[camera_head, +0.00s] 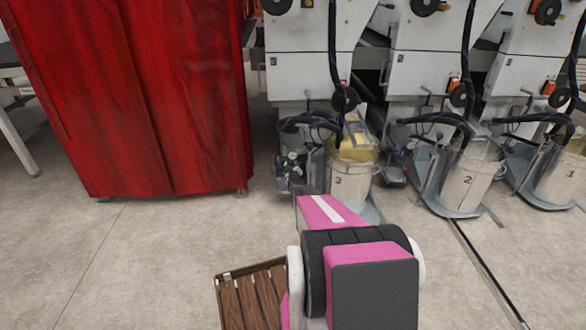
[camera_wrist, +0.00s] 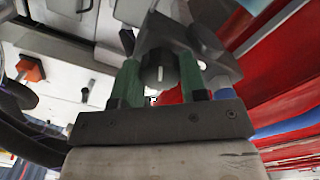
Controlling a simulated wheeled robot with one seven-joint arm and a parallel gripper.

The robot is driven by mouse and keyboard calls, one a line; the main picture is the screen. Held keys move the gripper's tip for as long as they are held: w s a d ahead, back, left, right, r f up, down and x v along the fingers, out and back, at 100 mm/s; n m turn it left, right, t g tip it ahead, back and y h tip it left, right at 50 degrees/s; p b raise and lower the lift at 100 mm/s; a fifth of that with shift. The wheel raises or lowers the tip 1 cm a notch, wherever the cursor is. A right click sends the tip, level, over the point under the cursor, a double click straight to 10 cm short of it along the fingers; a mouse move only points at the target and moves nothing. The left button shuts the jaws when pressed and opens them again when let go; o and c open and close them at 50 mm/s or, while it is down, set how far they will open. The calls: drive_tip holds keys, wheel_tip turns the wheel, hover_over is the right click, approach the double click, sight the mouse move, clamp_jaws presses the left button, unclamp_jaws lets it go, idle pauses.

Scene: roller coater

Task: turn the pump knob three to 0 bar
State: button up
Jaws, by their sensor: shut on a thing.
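The pump knob (camera_wrist: 159,74) is dark and round with a white pointer line, seen close up in the wrist view. The line runs roughly up and down in that picture. My gripper (camera_wrist: 160,62) has green fingers, one on each side of the knob, and is shut on it. No scale or bar numbers are readable around it. In the head view, the pump (camera_head: 292,165) stands left of the bucket marked 3 (camera_head: 347,178). My pink arm reaches toward it and hides part of that area; the knob cannot be made out there.
A red curtain (camera_head: 150,100) hangs close on the left. Buckets marked 2 (camera_head: 468,182) and 1 (camera_head: 562,178) stand to the right, with dark hoses. A slatted wooden thing (camera_head: 250,300) is at the lower front. The floor (camera_head: 150,260) at the left front is clear.

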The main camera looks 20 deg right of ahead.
drive_tip(key=shift+s+n, duration=0.1)
drive_tip(key=shift+n, duration=1.8)
drive_tip(key=o, duration=0.9)
drive_tip(key=v, duration=1)
drive_tip(key=shift+s+a, duration=0.1)
drive_tip(key=shift+s, duration=0.25)
